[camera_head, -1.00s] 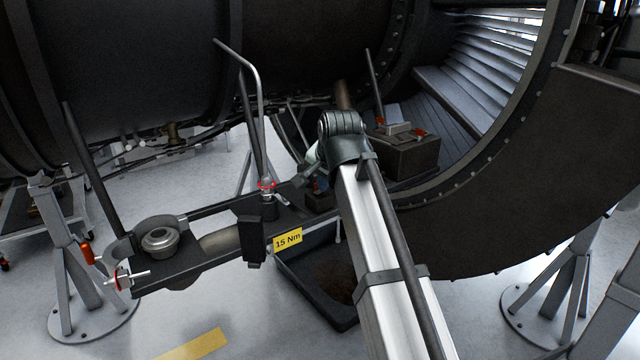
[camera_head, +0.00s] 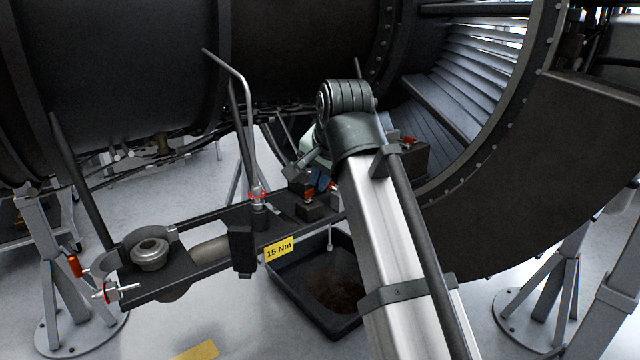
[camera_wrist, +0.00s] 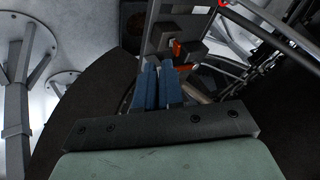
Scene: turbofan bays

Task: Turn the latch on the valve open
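A dark block with an orange-red part (camera_head: 308,194) sits on the right end of a dark bracket (camera_head: 205,245); the orange-red part also shows in the wrist view (camera_wrist: 178,49), beyond my fingertips. Which part is the valve's latch I cannot tell for sure. A bent grey pipe (camera_head: 250,130) rises from a red-ringed fitting (camera_head: 258,196) on the bracket. My gripper (camera_head: 322,181) is beside the block, partly hidden by my arm. In the wrist view its blue fingers (camera_wrist: 158,66) lie close together with nothing seen between them, short of the orange-red part.
A black tray (camera_head: 290,290) lies below the bracket. A dark box with orange clips (camera_head: 420,160) is partly behind my arm. The engine casing (camera_head: 290,45) hangs above, its curved cowl (camera_head: 530,190) at right. Grey stands (camera_head: 65,290) are on the floor.

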